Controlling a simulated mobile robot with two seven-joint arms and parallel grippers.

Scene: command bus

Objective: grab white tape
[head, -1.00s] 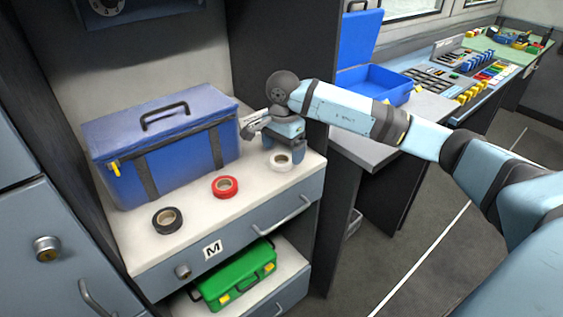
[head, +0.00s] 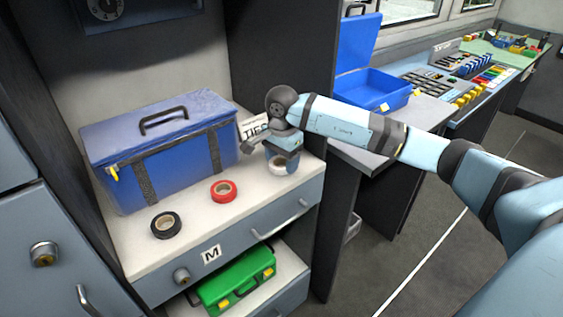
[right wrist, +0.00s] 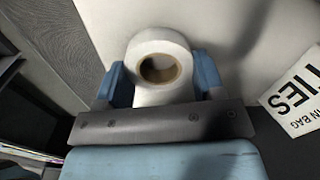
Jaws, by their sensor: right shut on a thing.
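The white tape (head: 278,168) is a roll lying on the white top of the drawer unit, near its right end. My right gripper (head: 281,162) comes down over it from above and is shut on it. In the right wrist view the white tape (right wrist: 150,50) sits between the two blue fingers of my right gripper (right wrist: 160,82), one on each side, with its brown core facing up. My left gripper does not show.
A red tape (head: 223,191) and a black tape (head: 166,225) lie to the left on the counter (head: 190,240). A blue bag (head: 165,150) stands behind them. A "TIES" label (head: 254,129) is beside my gripper. A green case (head: 237,281) sits below.

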